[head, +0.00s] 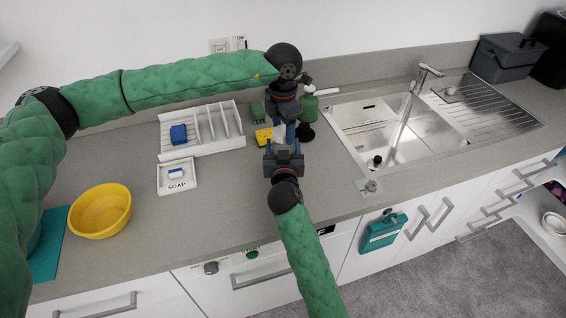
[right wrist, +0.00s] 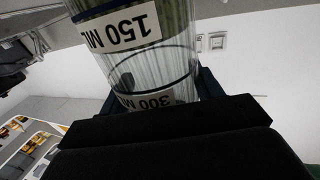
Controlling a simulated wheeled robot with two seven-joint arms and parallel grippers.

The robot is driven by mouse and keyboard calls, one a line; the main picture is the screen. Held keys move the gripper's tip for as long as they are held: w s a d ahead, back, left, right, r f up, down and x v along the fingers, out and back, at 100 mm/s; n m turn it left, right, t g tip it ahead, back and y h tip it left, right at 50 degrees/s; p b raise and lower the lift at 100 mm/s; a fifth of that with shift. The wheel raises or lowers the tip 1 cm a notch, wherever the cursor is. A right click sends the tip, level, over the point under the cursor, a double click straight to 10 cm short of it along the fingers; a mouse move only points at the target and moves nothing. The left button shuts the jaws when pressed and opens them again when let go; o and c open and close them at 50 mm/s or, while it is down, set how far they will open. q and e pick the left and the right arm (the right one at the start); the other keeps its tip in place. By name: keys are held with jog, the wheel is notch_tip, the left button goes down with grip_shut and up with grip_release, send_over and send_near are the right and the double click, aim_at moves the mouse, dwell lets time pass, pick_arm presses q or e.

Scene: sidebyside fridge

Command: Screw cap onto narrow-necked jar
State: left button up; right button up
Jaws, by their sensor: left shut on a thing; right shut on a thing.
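A clear ribbed jar (right wrist: 150,70) with 150 ML and 300 ML labels is between the fingers of my right gripper (right wrist: 155,95). It holds something greenish. In the head view the jar (head: 279,133) shows only as a small pale patch. My right gripper (head: 283,157) is shut on it, reaching in from the front. My left gripper (head: 290,128) points down from above, close beside the jar, and is shut. What it holds is hidden by its fingers and the jar. I cannot make out the cap or the jar's mouth in either view.
A yellow sponge (head: 263,137), a green bottle (head: 308,108) and a small black round thing (head: 306,134) are close around the grippers. A white rack (head: 205,145) and soap dish (head: 177,186) are to the left. The sink (head: 365,130) is to the right. Counter (head: 225,205) in front is clear.

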pick_arm(q)
jog(key=m, duration=0.8)
jog(key=shift+w+m, duration=0.1)
jog(key=shift+m, duration=0.2)
jog(key=m, duration=0.6)
jog(key=shift+m, duration=0.4)
jog(key=o, duration=1.1)
jog(key=shift+o, duration=0.2)
notch_tip(320, 180, up, 12)
pick_arm(e)
jog(key=o, duration=2)
jog(key=shift+c, duration=0.2)
